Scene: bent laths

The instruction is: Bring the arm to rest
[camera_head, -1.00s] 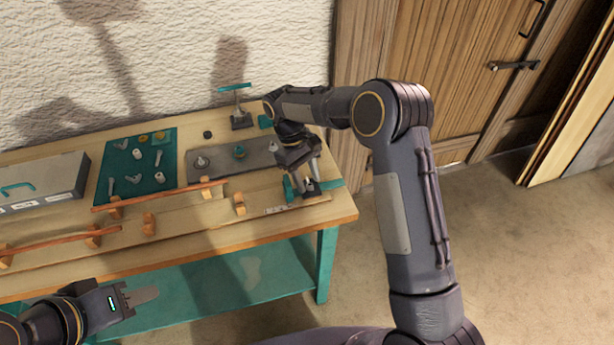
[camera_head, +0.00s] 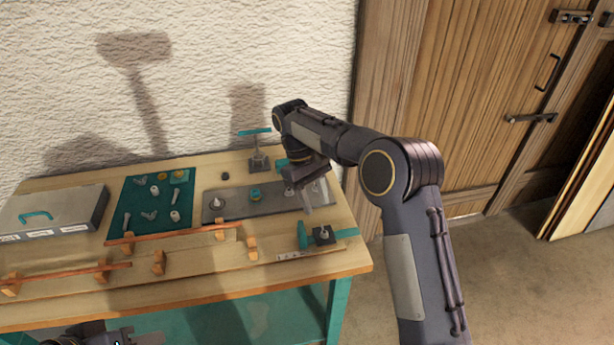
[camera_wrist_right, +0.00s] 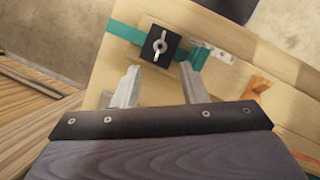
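My right gripper (camera_head: 316,197) is above the right part of the workbench, over the right end of the grey plate. In the right wrist view its two fingers (camera_wrist_right: 160,88) are apart with nothing between them. A black block with a wing nut (camera_head: 324,235) sits on a teal strap at the bench's right end. It also shows beyond the fingers in the wrist view (camera_wrist_right: 160,45), apart from them. An orange-brown lath (camera_head: 175,234) rests on wooden blocks, and a second lath (camera_head: 70,272) lies at the left. My left gripper (camera_head: 140,339) is partly cut off at the bottom edge.
The wooden workbench (camera_head: 215,283) stands against a white wall. It carries a grey case (camera_head: 52,212), a green mat (camera_head: 137,218) with small parts, a grey plate (camera_head: 235,208) and a teal-handled stand (camera_head: 259,160). Open floor (camera_head: 500,270) lies right of it.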

